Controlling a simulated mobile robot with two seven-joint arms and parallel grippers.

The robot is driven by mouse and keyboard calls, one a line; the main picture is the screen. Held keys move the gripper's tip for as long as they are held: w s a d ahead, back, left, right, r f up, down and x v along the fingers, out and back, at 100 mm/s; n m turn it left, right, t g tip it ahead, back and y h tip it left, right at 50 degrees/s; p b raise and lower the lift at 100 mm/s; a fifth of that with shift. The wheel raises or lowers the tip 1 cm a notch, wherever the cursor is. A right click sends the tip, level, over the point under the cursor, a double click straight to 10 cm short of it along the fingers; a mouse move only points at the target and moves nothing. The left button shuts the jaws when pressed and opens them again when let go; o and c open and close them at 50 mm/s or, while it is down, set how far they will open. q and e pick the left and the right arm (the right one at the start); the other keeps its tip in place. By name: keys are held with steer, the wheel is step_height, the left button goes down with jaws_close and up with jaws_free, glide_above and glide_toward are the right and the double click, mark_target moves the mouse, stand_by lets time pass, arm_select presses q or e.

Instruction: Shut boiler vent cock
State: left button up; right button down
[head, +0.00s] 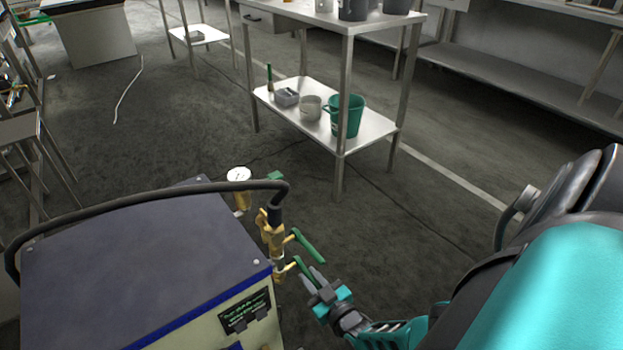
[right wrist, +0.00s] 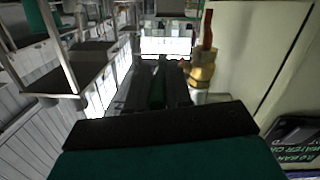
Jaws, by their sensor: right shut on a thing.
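The boiler (head: 130,265) is a box with a dark flat top and a cream front at the lower left of the head view. Brass fittings (head: 271,232) on its right side carry an upper green lever (head: 309,247) and a lower green lever (head: 303,266). My right gripper (head: 312,278) is shut on the lower green lever. In the right wrist view, a green handle (right wrist: 159,82) shows between the fingers, with a brass fitting (right wrist: 203,72) just right of it. Which lever is the vent cock I cannot tell. My left gripper is not in view.
A black hose (head: 150,193) arches over the boiler to the brass fittings. A white-faced gauge (head: 238,174) stands behind them. A steel table (head: 341,142) holds a green bucket (head: 347,115) on its lower shelf. The floor between is open, with thin cables.

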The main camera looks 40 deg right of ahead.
steer(key=shift+r+g+p, duration=0.3)
steer(key=shift+r+p, duration=0.25)
steer(key=shift+r, duration=0.05)
steer(key=shift+g+p, duration=0.3)
steer(key=shift+p, duration=0.4)
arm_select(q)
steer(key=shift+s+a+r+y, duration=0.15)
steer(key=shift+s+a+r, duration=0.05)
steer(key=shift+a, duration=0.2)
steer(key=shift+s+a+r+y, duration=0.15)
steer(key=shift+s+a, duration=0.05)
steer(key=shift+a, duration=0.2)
arm_select(e)
steer(key=shift+g, duration=0.3)
steer(key=shift+f, duration=0.1)
steer(key=c, duration=1.1)
jaws_free()
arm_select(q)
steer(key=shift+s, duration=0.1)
arm_select(e)
steer(key=shift+s, duration=0.1)
